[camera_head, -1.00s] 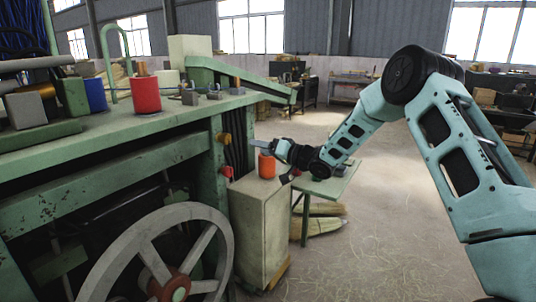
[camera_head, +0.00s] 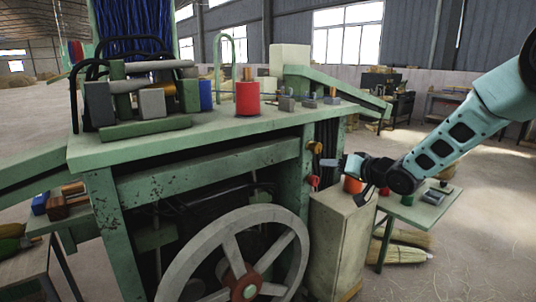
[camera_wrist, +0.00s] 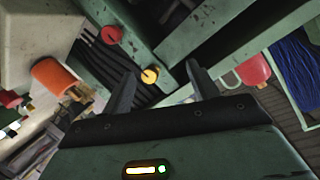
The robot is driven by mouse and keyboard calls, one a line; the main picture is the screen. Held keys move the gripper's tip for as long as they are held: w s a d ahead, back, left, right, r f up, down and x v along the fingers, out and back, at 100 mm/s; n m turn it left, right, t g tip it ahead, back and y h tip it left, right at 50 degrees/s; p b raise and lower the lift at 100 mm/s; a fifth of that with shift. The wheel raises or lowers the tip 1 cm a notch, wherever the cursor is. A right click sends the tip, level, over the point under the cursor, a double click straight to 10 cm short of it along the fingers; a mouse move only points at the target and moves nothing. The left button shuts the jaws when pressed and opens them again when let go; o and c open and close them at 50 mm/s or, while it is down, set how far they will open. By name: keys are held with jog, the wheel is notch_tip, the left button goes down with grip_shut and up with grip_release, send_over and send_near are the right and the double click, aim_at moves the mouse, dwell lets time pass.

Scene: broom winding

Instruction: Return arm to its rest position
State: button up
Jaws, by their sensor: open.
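My gripper (camera_head: 345,163) is at the end of my light blue arm, above the beige cabinet at the right end of the green machine. In the wrist view my gripper (camera_wrist: 160,85) has its two dark fingers spread apart with nothing between them. A yellow knob (camera_wrist: 149,75) and a red knob (camera_wrist: 110,34) on the machine frame show beyond the fingers. In the head view the arm reaches in from the right edge, bent at the wrist. An orange cylinder (camera_head: 353,185) stands on the cabinet, close to the gripper.
The green machine (camera_head: 215,168) with a large spoked wheel (camera_head: 243,262) fills the middle. A red cylinder (camera_head: 248,98) stands on its top. The beige cabinet (camera_head: 336,245) and a small green table (camera_head: 415,212) lie under the arm. Open floor (camera_head: 480,240) is at the right.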

jog(key=s+a+n+g+h, duration=0.2)
jog(key=s+a+g, duration=0.2)
jog(key=s+a, duration=0.5)
jog(key=s+f+n+g+h, duration=0.1)
jog(key=s+g, duration=0.3)
jog(key=s, duration=1.5)
jog(key=s+f+n+g+h, duration=0.2)
jog(key=s+n+g+h, duration=0.2)
jog(key=s, duration=1.6)
jog(key=shift+d+f+g, duration=0.25)
jog(key=shift+d+g, duration=0.1)
jog(key=shift+g, duration=0.05)
